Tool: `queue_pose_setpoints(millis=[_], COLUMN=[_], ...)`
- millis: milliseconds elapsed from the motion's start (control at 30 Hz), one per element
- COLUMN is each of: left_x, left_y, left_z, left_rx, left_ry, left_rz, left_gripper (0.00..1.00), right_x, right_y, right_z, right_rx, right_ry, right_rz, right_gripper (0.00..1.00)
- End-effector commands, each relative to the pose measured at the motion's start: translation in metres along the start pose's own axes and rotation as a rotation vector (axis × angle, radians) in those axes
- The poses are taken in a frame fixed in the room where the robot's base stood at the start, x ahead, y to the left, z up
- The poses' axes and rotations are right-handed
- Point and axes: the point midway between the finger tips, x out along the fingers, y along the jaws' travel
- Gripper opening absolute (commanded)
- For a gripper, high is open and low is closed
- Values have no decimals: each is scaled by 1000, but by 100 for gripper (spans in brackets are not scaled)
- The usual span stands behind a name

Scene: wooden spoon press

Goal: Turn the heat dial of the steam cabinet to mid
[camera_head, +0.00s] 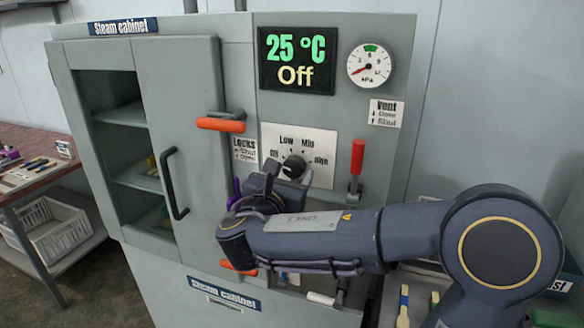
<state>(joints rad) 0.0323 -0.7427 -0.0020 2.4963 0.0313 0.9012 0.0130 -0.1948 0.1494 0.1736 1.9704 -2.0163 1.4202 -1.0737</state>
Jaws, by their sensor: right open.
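The steam cabinet (240,60) is a grey upright box. Its heat dial (293,167) is a dark knob on a white plate (325,146) marked Off, Low, Mid and High. The display (297,61) reads 25 °C and Off. My right gripper (280,174) is open at the lower left of the dial, close to it. Its fingers overlap the knob's lower edge, and I cannot tell whether they touch it. The knob's exact pointing is hard to read. The wrist covers the panel below. My left gripper is out of view.
A red vent lever (356,160) stands right of the dial, beneath a pressure gauge (369,65). An orange-handled lock lever (220,124) and a black door handle (172,185) project at left. A table (50,177) with a white crate below is at far left.

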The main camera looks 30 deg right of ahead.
Motion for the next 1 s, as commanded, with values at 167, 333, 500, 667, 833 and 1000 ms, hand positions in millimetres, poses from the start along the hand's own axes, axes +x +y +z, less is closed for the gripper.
queue_pose_setpoints(millis=[167,333,500,667,833,1000], left_x=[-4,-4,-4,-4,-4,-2], left_y=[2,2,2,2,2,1], left_z=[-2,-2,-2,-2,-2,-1], left_rx=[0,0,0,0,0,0], left_ry=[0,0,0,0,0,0], left_rz=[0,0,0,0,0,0], left_gripper=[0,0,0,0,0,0], right_x=[20,24,24,24,24,24], right_y=[0,0,0,0,0,0], right_z=[0,0,-1,-1,-1,-1], right_rx=[1,2,2,2,2,8], right_ry=[1,2,2,2,2,2], right_rz=[-1,-1,0,0,0,0], right_gripper=[65,65,65,44,22,20])
